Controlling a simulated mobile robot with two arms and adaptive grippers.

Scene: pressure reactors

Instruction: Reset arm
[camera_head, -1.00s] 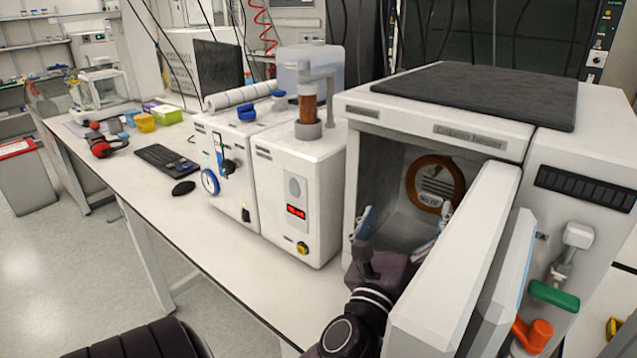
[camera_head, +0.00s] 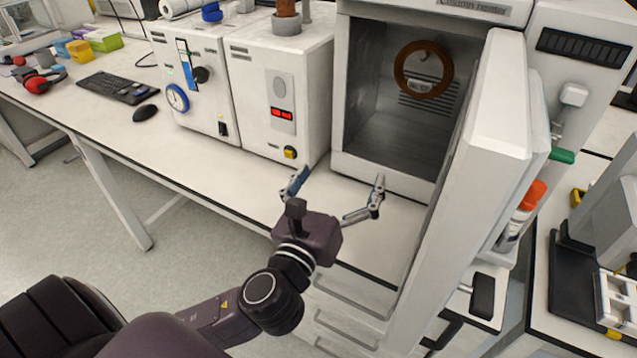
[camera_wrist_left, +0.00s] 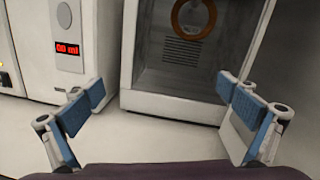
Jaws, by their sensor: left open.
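My left gripper (camera_head: 335,192) is open and empty in the head view. It is above the front edge of the bench, in front of the open column heater (camera_head: 388,172). In the left wrist view its two blue-padded fingers (camera_wrist_left: 160,108) are spread wide with nothing between them. A brown ring-shaped coil (camera_head: 423,68) hangs inside the heater at its back wall and is apart from the gripper. The coil's lower part also shows in the left wrist view (camera_wrist_left: 193,35). My right gripper is not in view.
The heater's thick white door (camera_head: 480,140) stands open just right of my left gripper. A white box with a red display (camera_head: 280,100) stands on the bench to the left. The bench front between has free room. Drawers (camera_head: 345,310) are below the bench.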

